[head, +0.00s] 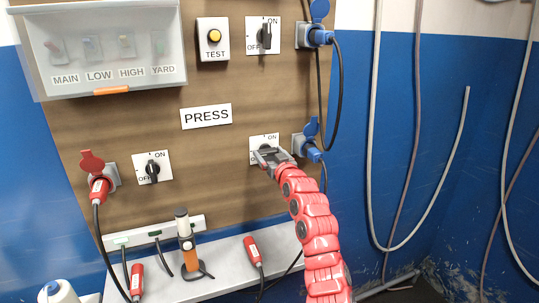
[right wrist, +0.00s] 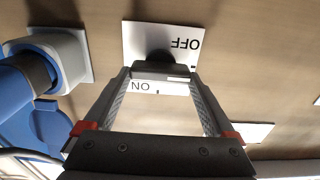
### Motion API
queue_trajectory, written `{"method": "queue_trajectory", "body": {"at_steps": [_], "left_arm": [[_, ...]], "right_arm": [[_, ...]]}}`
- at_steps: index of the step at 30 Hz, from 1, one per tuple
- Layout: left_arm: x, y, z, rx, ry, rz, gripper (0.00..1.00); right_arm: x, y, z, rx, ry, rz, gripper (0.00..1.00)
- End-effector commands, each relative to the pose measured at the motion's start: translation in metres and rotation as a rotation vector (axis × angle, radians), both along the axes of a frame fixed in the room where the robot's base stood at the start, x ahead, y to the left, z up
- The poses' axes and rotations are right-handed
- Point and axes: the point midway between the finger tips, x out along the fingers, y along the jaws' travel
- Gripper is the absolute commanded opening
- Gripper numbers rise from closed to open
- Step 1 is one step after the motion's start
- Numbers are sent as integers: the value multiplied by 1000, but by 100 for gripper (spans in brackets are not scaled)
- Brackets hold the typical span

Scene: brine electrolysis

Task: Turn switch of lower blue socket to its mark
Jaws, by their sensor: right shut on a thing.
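The lower blue socket (head: 299,141) has a blue plug (head: 313,154) in it, with a raised blue lid. In the right wrist view the socket (right wrist: 72,57) is at upper left. Its switch has a white ON/OFF plate (head: 255,144), left of the socket; the plate also shows in the right wrist view (right wrist: 138,42), upside down. My right gripper (head: 265,155) is at this plate, shut on the dark switch knob (right wrist: 158,56). My left gripper is not in view.
The upper blue socket (head: 304,35) and its switch (head: 264,36) are above. A PRESS sign (head: 206,116), a red socket (head: 110,175) and another switch (head: 152,167) are to the left. Below is a grey shelf (head: 221,272) with a burner-like tool (head: 186,242) and red plugs.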

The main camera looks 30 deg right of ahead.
Motion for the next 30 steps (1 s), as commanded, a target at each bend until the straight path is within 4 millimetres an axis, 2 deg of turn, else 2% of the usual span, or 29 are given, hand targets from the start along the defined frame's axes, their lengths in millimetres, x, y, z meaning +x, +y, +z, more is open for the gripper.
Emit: {"method": "queue_trajectory", "body": {"at_steps": [11, 20, 30], "left_arm": [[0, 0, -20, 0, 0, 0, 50], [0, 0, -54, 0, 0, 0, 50], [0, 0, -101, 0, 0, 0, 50]], "right_arm": [[0, -1, -7, 134, -27, -1, 34], [0, -1, -8, 389, -93, 2, 34], [-1, -2, -10, 703, -168, 3, 34]]}}
